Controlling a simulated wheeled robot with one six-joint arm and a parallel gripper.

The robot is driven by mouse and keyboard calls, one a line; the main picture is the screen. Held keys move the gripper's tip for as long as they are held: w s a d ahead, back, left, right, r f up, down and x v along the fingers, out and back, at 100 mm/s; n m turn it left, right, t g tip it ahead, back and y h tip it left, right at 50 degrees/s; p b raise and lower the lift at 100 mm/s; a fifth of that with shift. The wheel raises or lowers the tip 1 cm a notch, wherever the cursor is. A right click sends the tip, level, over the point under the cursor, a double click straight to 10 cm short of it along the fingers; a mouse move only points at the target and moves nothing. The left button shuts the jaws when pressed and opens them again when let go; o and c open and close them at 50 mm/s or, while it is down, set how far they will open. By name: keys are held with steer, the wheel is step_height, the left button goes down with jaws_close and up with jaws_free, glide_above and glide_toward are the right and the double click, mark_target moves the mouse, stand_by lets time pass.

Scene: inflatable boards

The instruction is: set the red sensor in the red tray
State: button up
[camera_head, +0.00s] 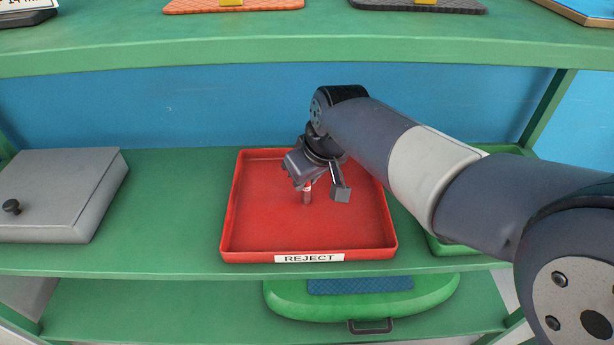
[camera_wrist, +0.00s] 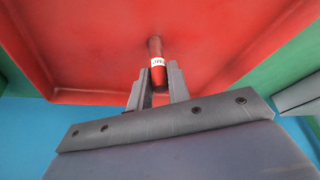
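The red sensor (camera_head: 307,192) is a small red cylinder with a white label band. It stands roughly upright inside the red tray (camera_head: 240,235), near its middle, and its lower end appears to rest on the tray floor. My gripper (camera_head: 321,190) is over the tray, tilted, with its two fingers apart on either side of the sensor. In the wrist view the sensor (camera_wrist: 156,58) sticks out past the fingertips (camera_wrist: 158,76), with its near end between them. The fingers look open, with a narrow gap beside the sensor. The tray also shows in the wrist view (camera_wrist: 90,45).
The tray has a "REJECT" label on its front and sits on a green shelf (camera_head: 170,220). A grey lidded box (camera_head: 60,190) is at left. A green tray (camera_head: 450,248) is partly hidden behind my arm at right. Another shelf (camera_head: 300,60) is above.

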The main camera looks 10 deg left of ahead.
steer(key=o, duration=0.4)
steer(key=shift+d+r, duration=0.1)
steer(key=shift+r, duration=0.45)
steer(key=p+v, duration=0.3)
steer(key=v, duration=0.2)
steer(key=s+d, duration=0.2)
steer(key=d, duration=0.1)
steer(key=s+d, duration=0.2)
steer(key=s, duration=0.1)
steer(key=s+d, duration=0.3)
steer(key=shift+s+d+f, duration=0.1)
steer(key=shift+d+f, duration=0.25)
steer(key=shift+f, duration=0.05)
steer(key=shift+r+p, duration=0.1)
steer(key=shift+p, duration=0.25)
